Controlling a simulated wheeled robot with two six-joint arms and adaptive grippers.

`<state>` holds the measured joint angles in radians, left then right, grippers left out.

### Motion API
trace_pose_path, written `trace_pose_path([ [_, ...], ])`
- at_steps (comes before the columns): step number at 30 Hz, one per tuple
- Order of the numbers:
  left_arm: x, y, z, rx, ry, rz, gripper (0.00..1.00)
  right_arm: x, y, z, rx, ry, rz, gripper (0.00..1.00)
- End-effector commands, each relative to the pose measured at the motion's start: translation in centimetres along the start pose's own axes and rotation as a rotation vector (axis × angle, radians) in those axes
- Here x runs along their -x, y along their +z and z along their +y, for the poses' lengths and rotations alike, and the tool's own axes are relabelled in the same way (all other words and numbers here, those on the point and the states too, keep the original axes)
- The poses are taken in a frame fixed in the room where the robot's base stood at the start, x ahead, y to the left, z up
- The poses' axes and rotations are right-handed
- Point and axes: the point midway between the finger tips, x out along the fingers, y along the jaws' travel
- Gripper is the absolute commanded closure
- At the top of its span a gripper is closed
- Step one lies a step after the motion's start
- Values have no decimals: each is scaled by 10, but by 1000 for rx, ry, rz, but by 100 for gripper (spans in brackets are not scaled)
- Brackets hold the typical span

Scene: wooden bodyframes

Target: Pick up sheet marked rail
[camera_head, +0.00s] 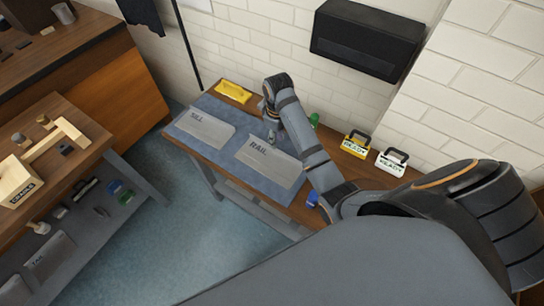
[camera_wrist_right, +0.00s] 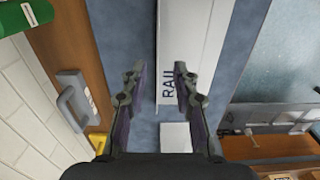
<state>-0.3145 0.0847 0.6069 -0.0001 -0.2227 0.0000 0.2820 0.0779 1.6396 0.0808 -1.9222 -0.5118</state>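The grey sheet marked RAIL (camera_head: 268,168) lies flat on the blue mat (camera_head: 225,112) on the wall-side table. A similar sheet marked SILL (camera_head: 205,131) lies to its left on the mat. My right gripper (camera_head: 272,136) is above the mat near the RAIL sheet's far edge. In the right wrist view the right gripper (camera_wrist_right: 159,76) is open with nothing between its fingers. There the RAIL sheet (camera_wrist_right: 194,45) lies below, with its lettered end by the right finger; I cannot tell the height gap. My left gripper is not in view.
A yellow cloth (camera_head: 233,91) lies at the table's back left. A yellow box (camera_head: 355,144) and a white box (camera_head: 391,162), both marked READY, stand by the wall. A blue item (camera_head: 312,198) is at the front edge. A black wall unit (camera_head: 367,40) hangs above.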

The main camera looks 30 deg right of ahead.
Motion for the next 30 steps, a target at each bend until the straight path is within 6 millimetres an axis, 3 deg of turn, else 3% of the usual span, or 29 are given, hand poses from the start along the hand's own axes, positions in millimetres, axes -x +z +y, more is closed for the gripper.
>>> trace_pose_path([
  [6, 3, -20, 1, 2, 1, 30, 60, -8, 0, 0, 0, 0, -1, 71],
  [10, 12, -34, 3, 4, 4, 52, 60, -26, 0, -1, -1, -2, -4, 71],
  [15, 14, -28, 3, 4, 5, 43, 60, -53, -1, 0, -1, 0, -3, 71],
  [23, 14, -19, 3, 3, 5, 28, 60, -58, -2, 0, -1, 2, 0, 71],
  [30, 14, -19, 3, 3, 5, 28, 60, -58, -2, 0, -1, 1, 0, 100],
])
